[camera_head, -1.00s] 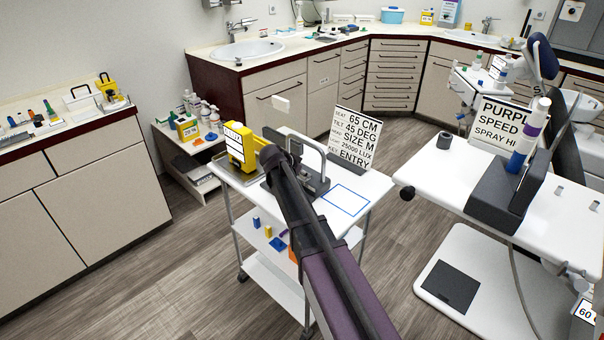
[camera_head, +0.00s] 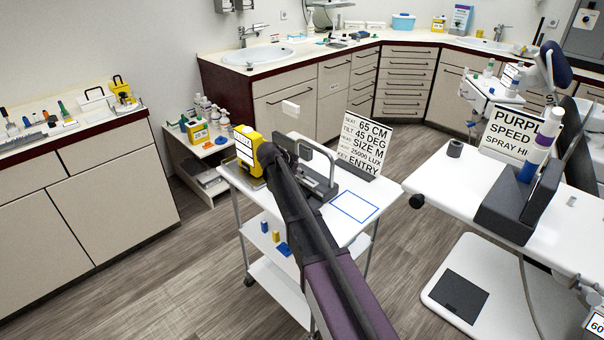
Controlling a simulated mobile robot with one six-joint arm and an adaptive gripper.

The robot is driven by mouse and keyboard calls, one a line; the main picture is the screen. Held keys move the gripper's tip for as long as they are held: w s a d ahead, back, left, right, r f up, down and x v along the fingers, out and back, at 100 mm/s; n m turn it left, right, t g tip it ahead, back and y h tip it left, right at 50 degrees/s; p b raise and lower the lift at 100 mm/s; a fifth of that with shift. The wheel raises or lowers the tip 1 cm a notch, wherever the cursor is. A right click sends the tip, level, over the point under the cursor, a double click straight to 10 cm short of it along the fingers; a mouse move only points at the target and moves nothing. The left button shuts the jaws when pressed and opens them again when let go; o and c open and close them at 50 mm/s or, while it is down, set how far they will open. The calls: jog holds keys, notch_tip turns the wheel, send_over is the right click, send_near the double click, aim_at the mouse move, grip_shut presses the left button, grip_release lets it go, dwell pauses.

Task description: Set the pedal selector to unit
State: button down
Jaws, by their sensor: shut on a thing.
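My arm reaches from the bottom right to the white cart. My gripper (camera_head: 262,154) is at its end, beside a yellow container with a white label (camera_head: 248,158). The gripper is shut on this container; its fingers are mostly hidden behind the arm's end. The container is at the cart's left end; I cannot tell whether it touches the top. On the right, a white base plate (camera_head: 455,254) on the floor carries a dark square pad (camera_head: 460,296), possibly the pedal. I cannot make out a pedal selector or its marks.
The white cart (camera_head: 372,184) holds a dark device with a grey handle (camera_head: 318,184) and a text card (camera_head: 367,140). Open floor (camera_head: 170,290) lies front left.

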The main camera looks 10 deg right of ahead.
aim_at(317, 181)
jog(key=shift+c, duration=2)
grip_release()
jog(key=shift+s+d, duration=0.1)
jog(key=s+d, duration=0.1)
jog(key=s, duration=0.1)
jog(key=s+d, duration=0.2)
jog(key=s, duration=0.1)
jog(key=shift+d, duration=0.2)
jog(key=p+v, duration=1)
jog(key=v, duration=0.4)
jog(key=shift+s+d+f+n+g+y+b, duration=0.55)
jog(key=shift+s+d+f+n+y, duration=0.7)
jog(key=shift+s, duration=1.9)
jog(key=shift+s+d+f+n+g+y+b, duration=0.25)
jog(key=shift+s+d+f+n+g+y, duration=0.6)
jog(key=shift+s+d+f+n, duration=1.55)
jog(key=shift+s+d+f+n+g+y+b, duration=0.2)
jog(key=shift+s+d+n+g+y+b, duration=0.5)
jog(key=shift+s, duration=3.25)
